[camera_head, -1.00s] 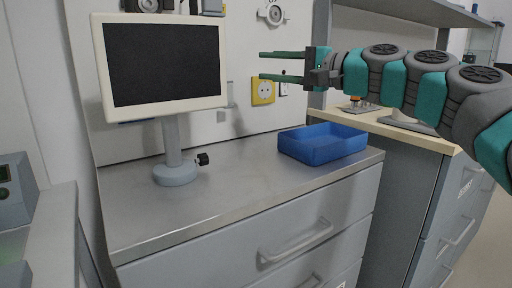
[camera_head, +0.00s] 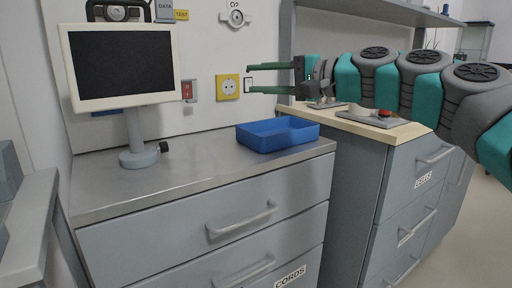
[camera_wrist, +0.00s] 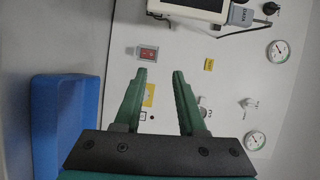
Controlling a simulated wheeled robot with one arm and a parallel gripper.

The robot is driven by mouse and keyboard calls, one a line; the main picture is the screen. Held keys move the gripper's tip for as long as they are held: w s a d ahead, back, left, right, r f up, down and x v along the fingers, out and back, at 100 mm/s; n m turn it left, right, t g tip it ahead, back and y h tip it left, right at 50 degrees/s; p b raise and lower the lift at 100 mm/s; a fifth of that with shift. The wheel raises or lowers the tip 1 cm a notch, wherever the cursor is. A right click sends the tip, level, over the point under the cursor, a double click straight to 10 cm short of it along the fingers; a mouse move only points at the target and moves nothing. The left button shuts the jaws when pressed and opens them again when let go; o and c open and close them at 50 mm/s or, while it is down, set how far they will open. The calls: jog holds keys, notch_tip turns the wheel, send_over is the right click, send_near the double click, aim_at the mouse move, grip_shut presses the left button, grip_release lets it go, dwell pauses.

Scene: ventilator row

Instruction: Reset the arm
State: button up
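My gripper (camera_head: 262,78) is held in the air at the right of the head view, with my teal and grey arm stretched to the left. Its two green fingers are apart with nothing between them. In the wrist view the open fingers (camera_wrist: 162,100) point toward the wall, with a yellow socket seen beyond them. The gripper is above and just behind the blue tray in the head view, not touching it.
A blue tray (camera_head: 278,136) sits on the metal counter (camera_head: 190,168), left of a monitor on a stand (camera_wrist: 195,8) in the wrist view. In the head view, the monitor (camera_head: 124,62) stands at left. A wooden-topped cabinet (camera_head: 352,122) stands right.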

jog(key=s+a+f+n+g+h, duration=0.25)
jog(key=s+f, duration=0.45)
jog(key=f, duration=0.4)
jog(key=s+a+f+n+g+h, duration=0.1)
jog(key=s+f+n+g+h, duration=0.2)
jog(key=s+f, duration=0.6)
jog(key=s+d+f+g+h, duration=0.2)
jog(key=s+d+f+h, duration=0.2)
jog(key=s+d+f, duration=0.4)
jog(key=s+d+f+g+h+p, duration=0.1)
jog(key=s+d+f+g+h, duration=0.2)
jog(key=s+d+f, duration=0.6)
jog(key=s+f+h, duration=0.2)
jog(key=s+f, duration=0.2)
jog(key=f, duration=0.2)
jog(key=shift+d, duration=0.25)
jog(key=shift+f, duration=0.15)
